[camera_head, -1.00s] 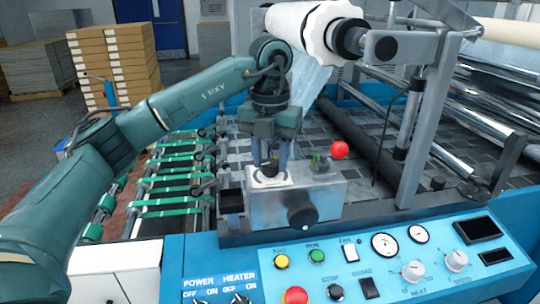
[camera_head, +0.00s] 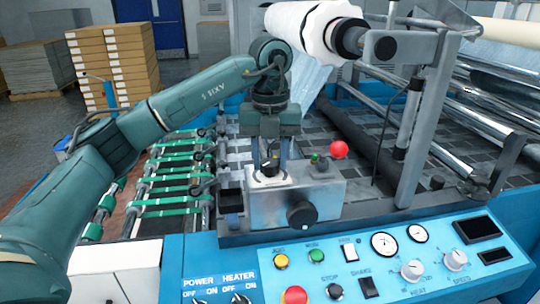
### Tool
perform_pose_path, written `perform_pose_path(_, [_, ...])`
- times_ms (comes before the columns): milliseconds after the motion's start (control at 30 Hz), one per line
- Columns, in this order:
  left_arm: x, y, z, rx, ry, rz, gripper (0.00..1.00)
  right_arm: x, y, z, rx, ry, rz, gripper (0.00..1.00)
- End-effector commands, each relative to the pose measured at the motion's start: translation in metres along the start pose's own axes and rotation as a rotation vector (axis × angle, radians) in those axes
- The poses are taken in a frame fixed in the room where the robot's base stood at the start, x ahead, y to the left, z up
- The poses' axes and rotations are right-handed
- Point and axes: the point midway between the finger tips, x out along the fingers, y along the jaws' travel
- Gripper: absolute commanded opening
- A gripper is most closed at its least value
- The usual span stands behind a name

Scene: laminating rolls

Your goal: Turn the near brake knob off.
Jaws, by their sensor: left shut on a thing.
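A small dark knob (camera_head: 269,160) sits on a white plate (camera_head: 268,180) on top of the grey metal box (camera_head: 325,200), behind the control panel. My left gripper (camera_head: 270,166) points straight down over it, one finger on each side, and is shut on this knob. The fingers hide part of the knob, and I cannot read the plate's markings. A larger black round knob (camera_head: 302,214) is on the box's front face. My right gripper is not in view.
A red ball-topped lever (camera_head: 339,149) and a small green button (camera_head: 315,158) are right of the gripper. The blue control panel (camera_head: 370,265) lies in front. A grey upright post (camera_head: 425,130) and a white roll (camera_head: 310,28) stand behind and right.

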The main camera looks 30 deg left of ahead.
Motion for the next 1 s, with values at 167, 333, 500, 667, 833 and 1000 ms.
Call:
perform_pose_path(167, [-0.002,0.0,0.001,-0.001,-0.004,-0.002,0.43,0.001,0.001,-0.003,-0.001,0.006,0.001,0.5])
perform_pose_path(333, [-0.001,0.0,0.0,0.0,-0.002,-0.002,0.57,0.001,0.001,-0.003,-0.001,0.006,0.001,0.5])
perform_pose_path(500, [-0.001,0.0,0.0,0.001,-0.001,-0.001,0.6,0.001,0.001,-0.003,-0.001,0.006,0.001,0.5])
perform_pose_path(667, [-0.004,0.0,0.0,0.001,-0.002,-0.001,0.6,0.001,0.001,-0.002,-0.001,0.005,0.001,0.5])
perform_pose_path(833, [-0.027,-0.001,0.0,0.001,-0.004,-0.004,0.6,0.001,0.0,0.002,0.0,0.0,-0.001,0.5])
perform_pose_path(1000, [-0.069,0.0,0.001,-0.001,-0.008,-0.003,0.6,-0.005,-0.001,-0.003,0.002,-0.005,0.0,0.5])
